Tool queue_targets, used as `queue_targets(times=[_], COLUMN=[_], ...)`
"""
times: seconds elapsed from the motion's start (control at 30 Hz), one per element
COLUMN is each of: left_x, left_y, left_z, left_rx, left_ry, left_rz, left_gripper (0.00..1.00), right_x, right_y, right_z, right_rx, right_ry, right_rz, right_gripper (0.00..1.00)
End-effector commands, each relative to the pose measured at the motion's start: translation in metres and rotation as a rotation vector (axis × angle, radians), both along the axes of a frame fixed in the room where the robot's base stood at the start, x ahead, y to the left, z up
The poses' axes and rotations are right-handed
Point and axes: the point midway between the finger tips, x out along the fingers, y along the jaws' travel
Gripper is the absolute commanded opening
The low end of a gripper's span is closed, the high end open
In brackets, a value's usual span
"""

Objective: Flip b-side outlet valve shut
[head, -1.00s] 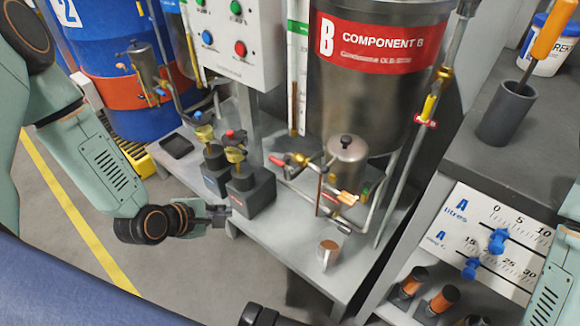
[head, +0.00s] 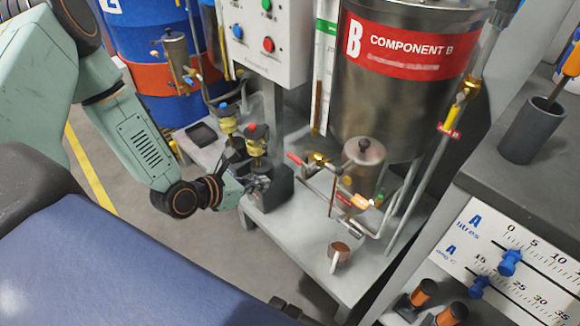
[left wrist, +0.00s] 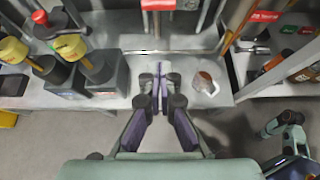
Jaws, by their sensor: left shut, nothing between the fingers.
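The Component B tank (head: 400,80) is a steel drum with a red label. Below it, brass pipework carries a red-handled lever (head: 297,159), a small steel pot (head: 364,165) and an orange-ended lever (head: 358,201). A yellow-handled valve with a red tag (head: 449,130) sits on the pipe at the tank's right. I cannot tell which is the b-side outlet valve. My left gripper (head: 250,183) is shut and empty, in front of the dark pump block, left of the pipework. In the left wrist view its fingertips (left wrist: 160,82) are together. A dark end (head: 285,308), perhaps my right gripper, shows at the bottom.
A cup with brown contents (head: 338,254) stands on the grey bench (head: 300,245) near its front edge. Pumps with yellow tops (head: 257,148) stand left of the pipework. A grey cabinet with a litre scale (head: 510,235) is at the right.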

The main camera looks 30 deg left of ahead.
Motion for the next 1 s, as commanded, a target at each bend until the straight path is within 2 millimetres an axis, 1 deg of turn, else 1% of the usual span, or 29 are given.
queue_targets(times=[0.27, 0.37, 0.47, 0.67, 1.0], left_x=[0.001, 0.005, 0.013, 0.036, 0.085], left_y=[-0.003, -0.005, -0.008, -0.017, -0.035], left_z=[-0.001, -0.004, -0.010, -0.026, -0.056], left_rx=[0.001, 0.004, 0.006, 0.007, 0.006], left_ry=[0.001, 0.001, 0.000, 0.000, -0.001], left_rz=[-0.003, -0.004, -0.008, -0.010, -0.009], left_gripper=[0.00, 0.00, 0.00, 0.00, 0.00], right_x=[0.000, 0.000, 0.000, 0.000, 0.000], right_y=[0.000, 0.000, 0.000, 0.000, 0.000], right_z=[0.000, -0.003, -0.009, -0.025, -0.053], right_rx=[0.000, 0.000, 0.000, 0.000, 0.000], right_ry=[0.000, 0.000, 0.000, 0.000, 0.000], right_rz=[0.000, 0.000, 0.000, 0.000, 0.000], right_gripper=[0.40, 0.40, 0.40, 0.40, 0.40])
